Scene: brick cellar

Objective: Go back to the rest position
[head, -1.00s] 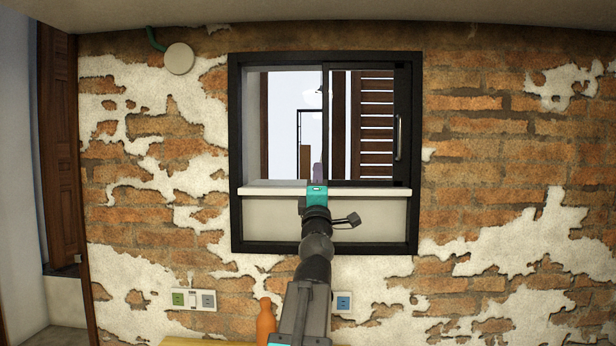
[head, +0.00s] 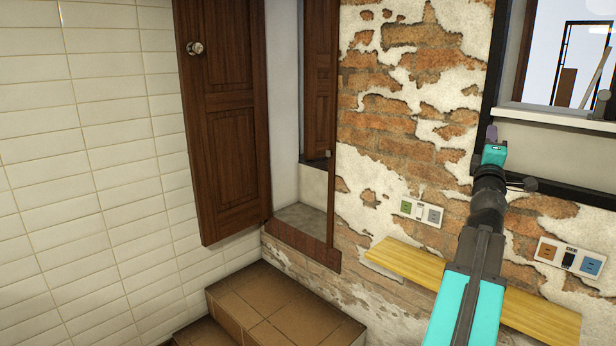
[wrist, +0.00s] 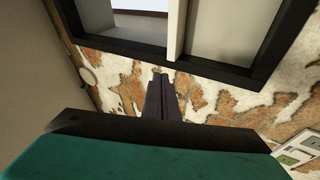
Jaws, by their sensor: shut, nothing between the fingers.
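My gripper (head: 491,135) is at the end of my raised arm, on the right side of the head view, in front of the lower left corner of the window frame. In the wrist view its dark fingers (wrist: 158,76) lie together, shut and empty, pointing toward the brick wall under the window. No object is in its grip. How far the fingertips are from the wall I cannot tell.
The black-framed window (head: 560,112) has a pale sill. A yellow wooden shelf (head: 408,265) runs along the wall below, partly hidden by my arm. Wall sockets (head: 421,212) sit above it. At left are an open brown door (head: 225,120), tiled steps (head: 270,310) and a white tiled wall (head: 90,150).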

